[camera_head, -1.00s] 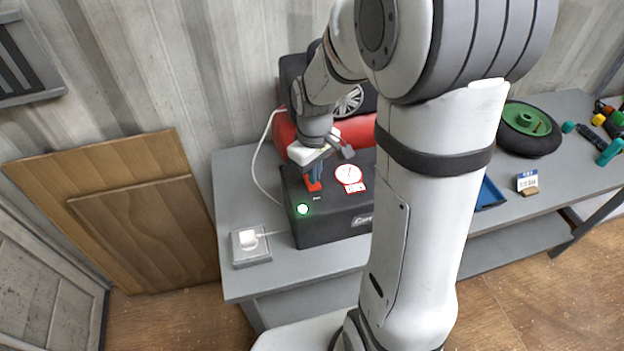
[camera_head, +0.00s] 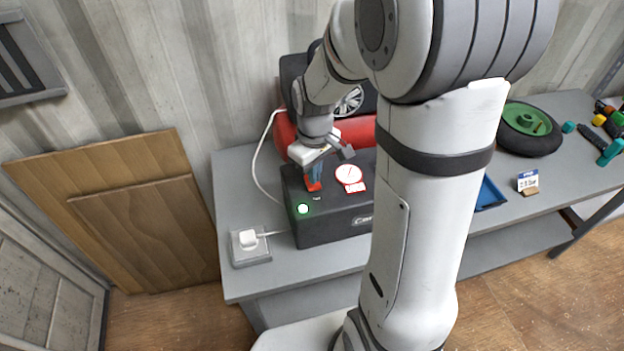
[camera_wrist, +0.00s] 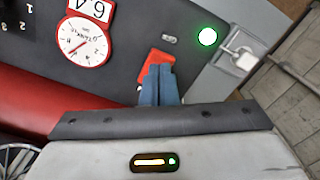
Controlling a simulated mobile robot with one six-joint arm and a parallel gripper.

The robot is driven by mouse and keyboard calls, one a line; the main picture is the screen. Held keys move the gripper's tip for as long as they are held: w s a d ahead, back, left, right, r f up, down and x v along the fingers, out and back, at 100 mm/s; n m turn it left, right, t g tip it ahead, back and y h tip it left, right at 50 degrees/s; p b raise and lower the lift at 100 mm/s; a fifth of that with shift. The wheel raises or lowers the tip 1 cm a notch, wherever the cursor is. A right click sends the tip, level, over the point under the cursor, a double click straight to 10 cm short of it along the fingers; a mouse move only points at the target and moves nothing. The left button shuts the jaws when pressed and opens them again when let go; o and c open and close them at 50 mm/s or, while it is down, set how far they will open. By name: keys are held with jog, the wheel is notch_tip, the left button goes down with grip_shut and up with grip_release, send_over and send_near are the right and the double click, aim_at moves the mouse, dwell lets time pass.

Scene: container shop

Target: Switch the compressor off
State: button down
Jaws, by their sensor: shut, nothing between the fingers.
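The compressor (camera_head: 335,222) stands on the grey bench, with a black control box in front and a red tank (camera_head: 358,133) behind. A green lamp (camera_head: 303,209) glows on its top; it is also lit in the wrist view (camera_wrist: 207,37). A red switch (camera_wrist: 156,60) sits on the box top, partly hidden by my fingers. My gripper (camera_head: 314,177) is shut, pointing down, its blue fingertips at the red switch in the wrist view (camera_wrist: 160,80). I cannot tell whether they touch it. A round gauge (camera_wrist: 82,38) is beside the switch.
A socket box with a white plug (camera_head: 248,238) sits left of the compressor, with a cable running to it. A wheel (camera_head: 530,128), a small sign (camera_head: 528,181) and a blue tray (camera_head: 489,194) are to the right. Wooden boards (camera_head: 130,215) lean on the wall.

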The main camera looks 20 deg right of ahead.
jog(key=shift+f+b, duration=0.75)
jog(key=shift+f, duration=0.25)
jog(key=shift+r, duration=0.1)
dwell(0.3)
jog(key=shift+r+p, duration=2.6)
jog(key=shift+r, duration=0.9)
jog(key=s+r+m+t, duration=0.1)
jog(key=s+r+m, duration=0.2)
jog(key=s+r, duration=0.2)
jog(key=s+r+m+t, duration=0.2)
jog(key=s+r, duration=0.3)
jog(key=s, duration=0.4)
jog(key=shift+s+m+b, duration=0.35)
jog(key=shift+m+b, duration=0.05)
jog(key=shift+m, duration=0.1)
